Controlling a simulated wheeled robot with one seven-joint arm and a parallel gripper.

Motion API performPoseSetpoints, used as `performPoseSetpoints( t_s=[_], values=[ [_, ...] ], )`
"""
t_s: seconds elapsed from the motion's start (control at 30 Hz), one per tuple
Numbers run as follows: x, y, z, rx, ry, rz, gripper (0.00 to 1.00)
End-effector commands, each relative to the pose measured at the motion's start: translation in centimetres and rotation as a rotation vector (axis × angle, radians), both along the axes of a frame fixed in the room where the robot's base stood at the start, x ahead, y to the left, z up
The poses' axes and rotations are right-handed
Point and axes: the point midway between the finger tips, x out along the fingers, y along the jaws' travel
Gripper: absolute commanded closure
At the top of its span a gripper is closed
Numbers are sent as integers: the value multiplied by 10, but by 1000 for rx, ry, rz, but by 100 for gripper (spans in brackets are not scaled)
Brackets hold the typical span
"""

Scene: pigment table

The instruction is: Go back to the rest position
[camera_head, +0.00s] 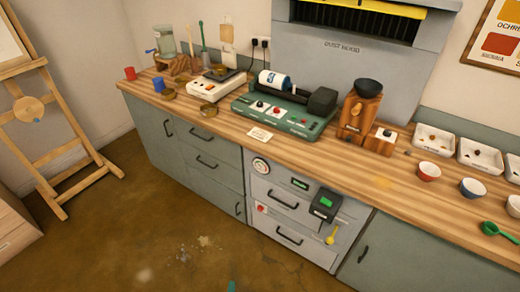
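My gripper is not in this head view, and no arm link shows that I can be sure of. A small teal bit (232,286) shows at the bottom edge of the picture; I cannot tell what it is. The wooden counter (365,172) runs across the view from upper left to lower right.
On the counter stand a white scale (210,87), a green machine (284,115) with a white bottle, a wooden grinder (358,113), small bowls (428,171) and a green scoop (497,230). Cabinets (203,158) are below. An easel (50,110) stands left. The brown floor (160,220) is open.

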Motion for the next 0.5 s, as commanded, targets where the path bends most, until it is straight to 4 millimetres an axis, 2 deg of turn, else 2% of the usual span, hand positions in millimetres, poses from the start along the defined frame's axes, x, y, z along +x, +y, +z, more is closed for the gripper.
performPoseSetpoints(
  t_s=[0.03, 0.27, 0.5],
  values=[
    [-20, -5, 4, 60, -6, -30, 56],
    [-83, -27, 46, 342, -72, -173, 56],
    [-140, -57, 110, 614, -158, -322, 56]
  ],
)
